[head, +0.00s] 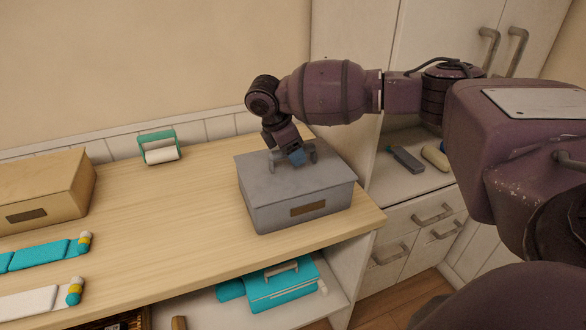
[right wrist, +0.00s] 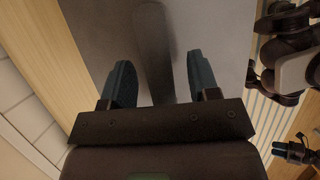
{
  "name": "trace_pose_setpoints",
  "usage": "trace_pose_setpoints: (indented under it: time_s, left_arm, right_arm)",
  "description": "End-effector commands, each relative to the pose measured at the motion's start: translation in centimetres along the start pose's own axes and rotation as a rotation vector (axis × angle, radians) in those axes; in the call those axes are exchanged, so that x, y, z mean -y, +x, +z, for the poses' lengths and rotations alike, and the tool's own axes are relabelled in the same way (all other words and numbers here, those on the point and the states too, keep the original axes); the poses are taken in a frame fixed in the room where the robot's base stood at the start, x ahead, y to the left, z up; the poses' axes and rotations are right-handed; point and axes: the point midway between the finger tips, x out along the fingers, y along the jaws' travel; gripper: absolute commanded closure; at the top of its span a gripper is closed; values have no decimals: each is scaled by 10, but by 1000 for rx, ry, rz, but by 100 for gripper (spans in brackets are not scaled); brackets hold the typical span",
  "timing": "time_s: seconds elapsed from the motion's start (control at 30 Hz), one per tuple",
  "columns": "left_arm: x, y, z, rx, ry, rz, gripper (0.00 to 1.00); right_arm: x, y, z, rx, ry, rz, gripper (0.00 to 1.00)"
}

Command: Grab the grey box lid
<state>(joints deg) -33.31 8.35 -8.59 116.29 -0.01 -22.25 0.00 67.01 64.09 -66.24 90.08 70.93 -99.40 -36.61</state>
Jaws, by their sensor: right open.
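The grey box (head: 298,214) stands on the right end of the wooden counter, with a brown label plate on its front. Its flat grey lid (head: 325,176) is on top and carries a raised handle (head: 312,153). My right gripper (head: 297,158) is just above the lid at the handle, its fingers pointing down. In the right wrist view the gripper (right wrist: 160,82) is open, with the dark handle bar (right wrist: 152,45) between its two apart fingers and the grey lid (right wrist: 213,28) behind. Whether the fingertips touch the lid is unclear. My left gripper does not show in the head view.
A tan box (head: 60,185) stands at the counter's left. A green-framed roll holder (head: 160,148) is against the wall. Teal items (head: 280,287) lie on the shelf below. A lower cabinet top at right holds a grey item (head: 406,160). The middle of the counter is clear.

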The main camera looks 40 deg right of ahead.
Motion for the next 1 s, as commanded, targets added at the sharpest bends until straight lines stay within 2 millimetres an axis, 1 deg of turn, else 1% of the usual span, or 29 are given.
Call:
trace_pose_setpoints:
  time_s: [0.77,0.87,1.0]
  left_arm:
    - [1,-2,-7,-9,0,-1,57]
    - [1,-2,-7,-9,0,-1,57]
    - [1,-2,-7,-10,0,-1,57]
  right_arm:
    - [0,3,-1,0,0,0,45]
    - [0,3,-1,0,0,0,58]
    - [0,3,-1,0,0,0,80]
